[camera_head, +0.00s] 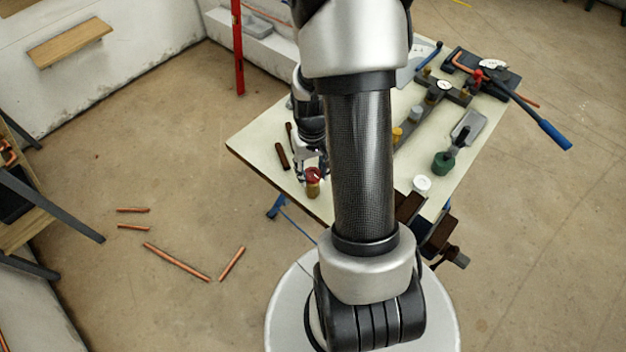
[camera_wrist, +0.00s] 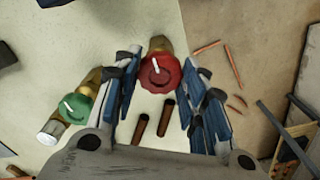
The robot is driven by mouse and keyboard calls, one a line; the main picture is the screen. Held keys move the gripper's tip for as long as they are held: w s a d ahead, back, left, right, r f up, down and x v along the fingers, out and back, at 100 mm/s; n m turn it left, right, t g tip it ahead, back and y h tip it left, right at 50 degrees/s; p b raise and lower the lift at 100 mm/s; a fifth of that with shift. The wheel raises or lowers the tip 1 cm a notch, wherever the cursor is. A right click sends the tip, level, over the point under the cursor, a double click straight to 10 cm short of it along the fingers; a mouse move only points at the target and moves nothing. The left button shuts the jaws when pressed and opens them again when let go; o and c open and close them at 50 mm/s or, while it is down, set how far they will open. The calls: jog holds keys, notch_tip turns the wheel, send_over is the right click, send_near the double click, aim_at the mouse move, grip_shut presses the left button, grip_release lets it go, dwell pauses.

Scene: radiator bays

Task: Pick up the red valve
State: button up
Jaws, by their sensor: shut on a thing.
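The red valve (camera_head: 313,190) is at the near left edge of the worktable, with a brass body and a round red handwheel. In the wrist view the red valve (camera_wrist: 160,75) lies between the fingers, its wheel facing the camera. My gripper (camera_head: 312,168) reaches down over it in the head view. In the wrist view my gripper (camera_wrist: 163,70) has one blue-padded finger on each side of the valve and is shut on it. I cannot tell whether the valve is clear of the tabletop.
A green-wheeled valve (camera_wrist: 75,108) lies left of my gripper in the wrist view. Two dark brown rods (camera_head: 282,156) lie beside it on the worktable (camera_head: 250,140). Tools and fittings crowd the table's right part. Copper pipes (camera_head: 177,261) lie on the floor.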

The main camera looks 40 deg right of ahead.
jog(key=c, duration=0.3)
jog(key=shift+r, duration=0.15)
jog(key=shift+r+p, duration=1.2)
jog(key=shift+r, duration=0.3)
jog(key=shift+r+p, duration=1.75)
jog(key=shift+r, duration=0.4)
